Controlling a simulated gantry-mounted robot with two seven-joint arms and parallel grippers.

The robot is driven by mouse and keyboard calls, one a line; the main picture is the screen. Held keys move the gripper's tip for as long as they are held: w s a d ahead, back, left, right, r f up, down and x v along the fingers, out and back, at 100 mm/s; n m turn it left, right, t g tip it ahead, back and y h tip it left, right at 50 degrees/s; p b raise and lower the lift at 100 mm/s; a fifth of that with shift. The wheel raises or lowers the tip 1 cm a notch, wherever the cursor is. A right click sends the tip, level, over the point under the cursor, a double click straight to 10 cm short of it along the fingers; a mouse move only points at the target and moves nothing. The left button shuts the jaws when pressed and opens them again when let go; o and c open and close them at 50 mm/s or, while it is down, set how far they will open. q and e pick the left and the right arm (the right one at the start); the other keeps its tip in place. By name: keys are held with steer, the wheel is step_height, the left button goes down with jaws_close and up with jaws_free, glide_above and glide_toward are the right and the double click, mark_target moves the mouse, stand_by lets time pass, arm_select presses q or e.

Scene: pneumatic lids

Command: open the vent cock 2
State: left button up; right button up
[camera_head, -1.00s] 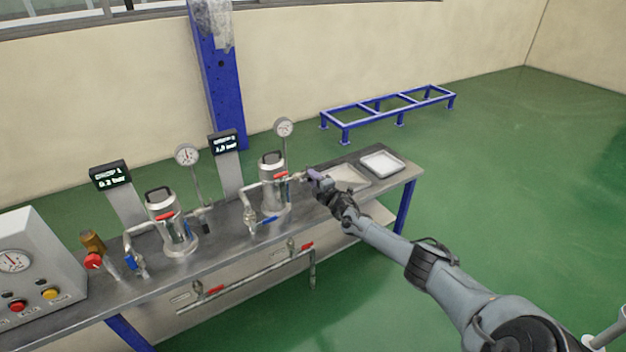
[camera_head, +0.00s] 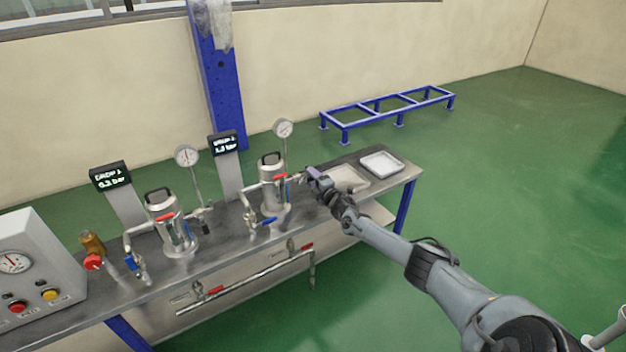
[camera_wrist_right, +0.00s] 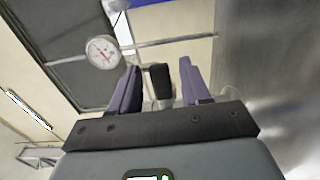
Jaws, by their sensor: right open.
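Vent cock 2 is at the right side of the second metal vessel (camera_head: 273,192), at the end of its short side pipe, mostly hidden by my right gripper (camera_head: 316,179) in the head view. In the right wrist view, a dark handle (camera_wrist_right: 160,80), which looks like the cock's, stands between the two purple fingers of my right gripper (camera_wrist_right: 158,85). The fingers are open, with a gap on each side of the handle. My left gripper is not in view.
A round gauge (camera_head: 283,129) rises behind the second vessel. The first vessel (camera_head: 170,222) and a control box (camera_head: 38,262) stand to the left. Two shallow trays, one white (camera_head: 382,163), lie at the right end of the bench. Open green floor surrounds the bench.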

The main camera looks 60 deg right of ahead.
steer(key=p+v, duration=0.6)
steer(key=v, duration=0.1)
steer(key=shift+s, duration=0.2)
steer(key=shift+a, duration=0.1)
stand_by(0.4)
